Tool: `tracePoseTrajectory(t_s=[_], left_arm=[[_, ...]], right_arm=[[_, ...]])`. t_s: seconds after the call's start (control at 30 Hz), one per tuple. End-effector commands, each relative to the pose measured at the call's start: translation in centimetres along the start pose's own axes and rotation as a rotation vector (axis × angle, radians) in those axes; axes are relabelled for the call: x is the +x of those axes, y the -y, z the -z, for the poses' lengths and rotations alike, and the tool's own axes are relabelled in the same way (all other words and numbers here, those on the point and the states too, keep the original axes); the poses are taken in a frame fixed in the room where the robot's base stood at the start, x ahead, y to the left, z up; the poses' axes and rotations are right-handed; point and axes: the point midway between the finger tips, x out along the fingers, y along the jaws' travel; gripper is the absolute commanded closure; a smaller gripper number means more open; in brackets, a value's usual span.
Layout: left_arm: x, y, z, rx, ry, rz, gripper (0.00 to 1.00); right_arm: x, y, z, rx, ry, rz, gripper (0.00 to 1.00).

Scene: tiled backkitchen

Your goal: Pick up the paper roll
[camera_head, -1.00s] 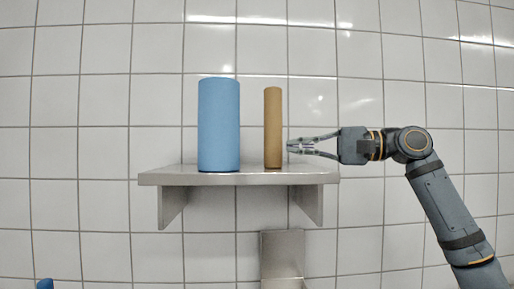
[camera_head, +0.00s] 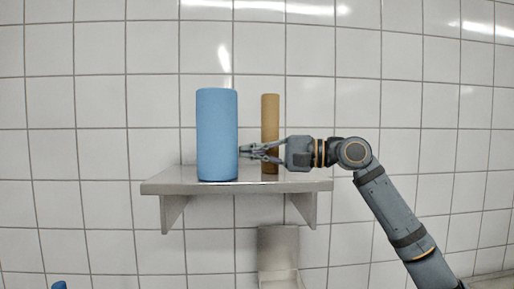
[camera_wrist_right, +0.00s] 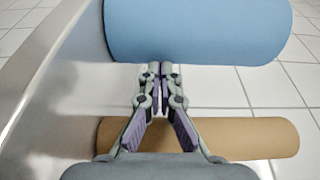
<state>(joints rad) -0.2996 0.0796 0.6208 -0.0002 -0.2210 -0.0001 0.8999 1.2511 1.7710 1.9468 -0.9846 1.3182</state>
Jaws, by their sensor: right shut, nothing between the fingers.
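A wide blue roll (camera_head: 217,135) stands upright on a metal wall shelf (camera_head: 160,187). A thinner brown roll (camera_head: 270,110) stands upright to its right. In the right wrist view, the blue roll (camera_wrist_right: 200,25) lies ahead of the fingertips and the brown roll (camera_wrist_right: 245,138) is beside and partly behind the fingers. My right gripper (camera_head: 244,152) is shut and empty. It reaches in from the right, across the front of the brown roll's lower part, with its tips close to the blue roll's right side. I cannot tell if the tips touch it. My left gripper is out of view.
The shelf is short, with brackets below and a white tiled wall behind. A metal plate or holder (camera_head: 278,250) is on the wall underneath. A small blue thing (camera_head: 59,285) shows at the lower left edge.

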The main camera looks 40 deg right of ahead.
Motion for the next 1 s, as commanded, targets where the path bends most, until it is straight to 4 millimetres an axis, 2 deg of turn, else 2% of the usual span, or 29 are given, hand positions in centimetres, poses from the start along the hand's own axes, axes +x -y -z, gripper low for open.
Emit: tracePoseTrajectory(t_s=[0.17, 0.5, 1.0], left_arm=[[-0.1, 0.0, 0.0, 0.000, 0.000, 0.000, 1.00], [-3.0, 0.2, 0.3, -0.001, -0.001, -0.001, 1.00], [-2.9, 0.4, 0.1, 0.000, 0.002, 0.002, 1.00]], right_arm=[[0.1, 0.1, -0.2, 0.000, 0.001, -0.001, 1.00], [4.1, 0.3, -4.2, 0.000, 0.003, -0.001, 1.00], [4.3, 0.4, -4.4, -0.001, 0.001, 0.004, 1.00]])
